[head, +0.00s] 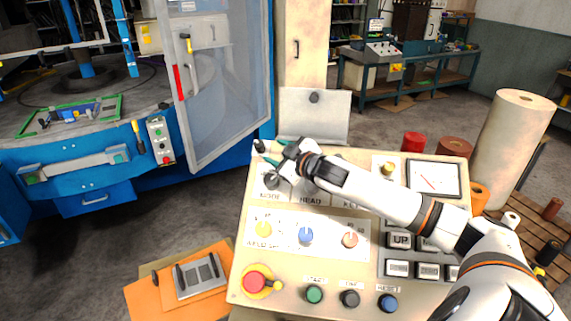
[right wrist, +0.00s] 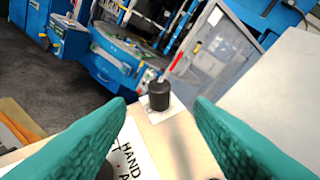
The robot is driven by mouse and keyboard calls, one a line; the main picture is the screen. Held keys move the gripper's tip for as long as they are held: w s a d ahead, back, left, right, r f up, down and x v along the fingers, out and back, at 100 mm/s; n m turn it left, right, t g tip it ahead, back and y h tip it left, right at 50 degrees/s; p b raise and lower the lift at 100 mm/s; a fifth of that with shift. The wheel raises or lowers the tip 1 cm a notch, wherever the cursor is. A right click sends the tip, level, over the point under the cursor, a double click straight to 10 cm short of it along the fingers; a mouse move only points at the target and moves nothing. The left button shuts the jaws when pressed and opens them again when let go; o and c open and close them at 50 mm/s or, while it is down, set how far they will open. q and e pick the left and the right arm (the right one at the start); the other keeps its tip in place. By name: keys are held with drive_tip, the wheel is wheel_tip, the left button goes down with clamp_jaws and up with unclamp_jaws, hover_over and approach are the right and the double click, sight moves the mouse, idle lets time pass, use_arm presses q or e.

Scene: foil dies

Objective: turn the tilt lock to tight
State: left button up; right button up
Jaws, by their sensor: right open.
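A small black knob (head: 259,146), which looks like the tilt lock, stands at the far left corner of the beige control panel (head: 262,215). It also shows in the right wrist view (right wrist: 159,96), upright on a pale plate with a light pin on top. Whether it is set loose or tight cannot be read. My right gripper (head: 274,151) is over the panel's far left part, close to the knob. Its teal fingers are spread, and the knob shows ahead in the gap between them, apparently untouched. My left gripper is not in view.
A selector knob (head: 271,181) marked MODE sits near my right gripper. A raised grey plate (head: 315,112) stands behind the panel. A red emergency button (head: 254,281) and several other knobs and buttons fill the panel. A blue machine with a clear door (head: 222,90) stands left.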

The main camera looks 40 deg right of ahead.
drive_tip(key=shift+s+r+b, duration=0.2)
drive_tip(key=shift+s+b, duration=0.1)
drive_tip(key=shift+s, duration=0.5)
drive_tip(key=shift+s+r+b, duration=0.15)
drive_tip(key=shift+s+b, duration=0.1)
drive_tip(key=shift+s, duration=0.55)
